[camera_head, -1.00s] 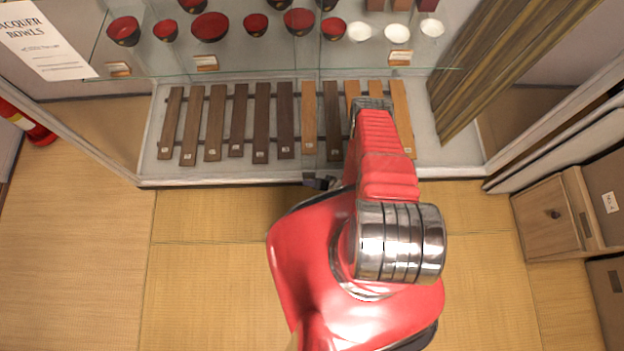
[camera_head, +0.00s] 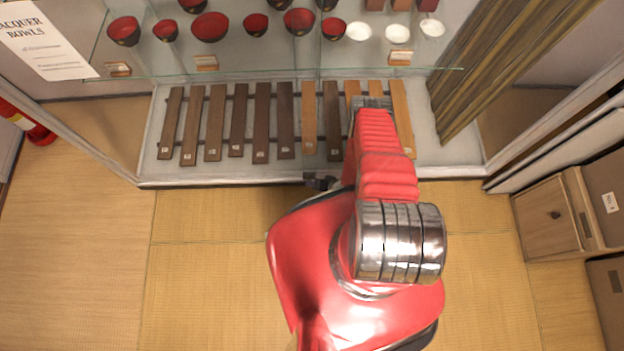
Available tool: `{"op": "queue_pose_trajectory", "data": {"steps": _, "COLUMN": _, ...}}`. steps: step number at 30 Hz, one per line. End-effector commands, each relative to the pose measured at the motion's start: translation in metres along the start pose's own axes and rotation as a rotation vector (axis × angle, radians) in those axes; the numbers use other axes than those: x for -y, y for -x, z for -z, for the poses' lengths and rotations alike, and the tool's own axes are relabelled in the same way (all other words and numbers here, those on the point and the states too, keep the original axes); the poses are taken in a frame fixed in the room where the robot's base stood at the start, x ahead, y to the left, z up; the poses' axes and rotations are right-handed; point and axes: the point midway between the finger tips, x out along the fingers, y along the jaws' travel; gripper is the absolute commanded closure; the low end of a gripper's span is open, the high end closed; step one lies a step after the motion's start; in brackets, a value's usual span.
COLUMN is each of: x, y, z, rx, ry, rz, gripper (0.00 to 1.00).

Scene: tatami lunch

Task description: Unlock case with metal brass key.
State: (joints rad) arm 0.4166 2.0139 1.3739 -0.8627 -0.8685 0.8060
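The glass-fronted display case (camera_head: 230,181) spans the back of the view, with its low front rail along the floor. A small dark piece (camera_head: 320,182) shows at the front rail, just left of my red arm. It may be part of my gripper or the lock; I cannot tell which. My arm covers the area to its right, and I cannot make out my gripper's fingers. No brass key can be made out.
Red-and-black bowls (camera_head: 210,27) and white bowls (camera_head: 397,33) stand on a glass shelf (camera_head: 270,75). Wooden slats (camera_head: 262,120) lie below. A wooden cabinet (camera_head: 547,215) stands right, a red extinguisher (camera_head: 38,133) left. The tatami floor (camera_head: 200,280) in front is clear.

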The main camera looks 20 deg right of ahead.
Motion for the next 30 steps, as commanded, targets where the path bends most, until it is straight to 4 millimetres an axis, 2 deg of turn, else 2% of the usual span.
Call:
{"op": "queue_pose_trajectory", "data": {"steps": 11, "x": 0.004, "y": -0.001, "z": 0.002, "rx": -0.002, "ry": 0.045, "rz": -0.102, "gripper": 1.0}}
{"op": "queue_pose_trajectory", "data": {"steps": 30, "x": 0.013, "y": -0.004, "z": 0.003, "rx": -0.006, "ry": 0.164, "rz": -0.381, "gripper": 1.0}}
